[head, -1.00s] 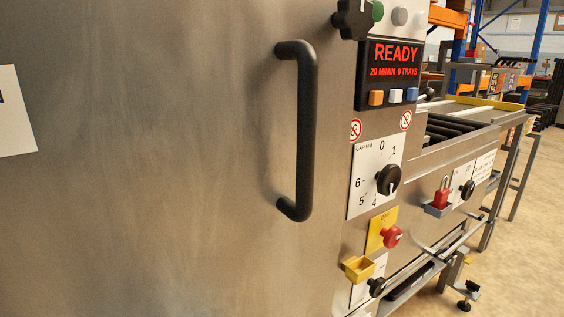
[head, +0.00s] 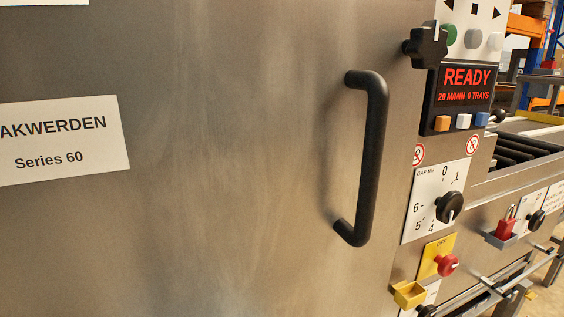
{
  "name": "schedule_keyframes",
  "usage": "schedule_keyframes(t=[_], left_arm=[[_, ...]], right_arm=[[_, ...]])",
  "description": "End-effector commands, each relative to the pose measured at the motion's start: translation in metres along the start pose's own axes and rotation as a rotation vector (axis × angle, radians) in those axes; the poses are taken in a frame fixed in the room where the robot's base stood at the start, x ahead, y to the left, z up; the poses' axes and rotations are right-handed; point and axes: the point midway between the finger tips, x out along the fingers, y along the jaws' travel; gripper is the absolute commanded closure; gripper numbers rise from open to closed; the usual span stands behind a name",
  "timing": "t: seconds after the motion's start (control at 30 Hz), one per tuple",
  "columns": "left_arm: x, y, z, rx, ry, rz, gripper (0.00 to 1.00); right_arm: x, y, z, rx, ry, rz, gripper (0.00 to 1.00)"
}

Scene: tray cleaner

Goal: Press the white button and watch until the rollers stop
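The steel machine's display (head: 463,90) reads READY, 20 M/MIN and 0 TRAYS. Below it sit an orange square button (head: 442,123), a white square button (head: 463,121) and a blue square button (head: 482,119). Above the display is a row of round buttons: a green one (head: 450,36), a grey one (head: 473,39) and a paler whitish one (head: 495,42). Dark rollers (head: 520,150) show at the right, partly cut off by the machine's edge; I cannot tell whether they turn. Neither of my grippers is in view.
A black door handle (head: 372,160) stands out from the large steel panel. A black star knob (head: 425,47) juts out beside the round buttons. Lower down are a gap dial (head: 450,207), a red knob (head: 446,264) on a yellow plate, and a red padlock (head: 506,224).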

Motion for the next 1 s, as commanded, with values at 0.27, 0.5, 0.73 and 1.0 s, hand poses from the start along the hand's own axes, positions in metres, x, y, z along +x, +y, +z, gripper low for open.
schedule_keyframes(t=[0.27, 0.5, 0.73, 1.0], left_arm=[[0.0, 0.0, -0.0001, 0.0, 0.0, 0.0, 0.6], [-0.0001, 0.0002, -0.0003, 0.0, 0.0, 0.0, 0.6], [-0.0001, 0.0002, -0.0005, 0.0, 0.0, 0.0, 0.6], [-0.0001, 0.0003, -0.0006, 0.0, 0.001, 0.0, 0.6]], right_arm=[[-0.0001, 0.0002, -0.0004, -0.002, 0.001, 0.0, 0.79], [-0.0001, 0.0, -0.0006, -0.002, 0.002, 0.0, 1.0], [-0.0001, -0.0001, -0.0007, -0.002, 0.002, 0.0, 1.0], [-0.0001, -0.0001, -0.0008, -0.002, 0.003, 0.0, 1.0]])
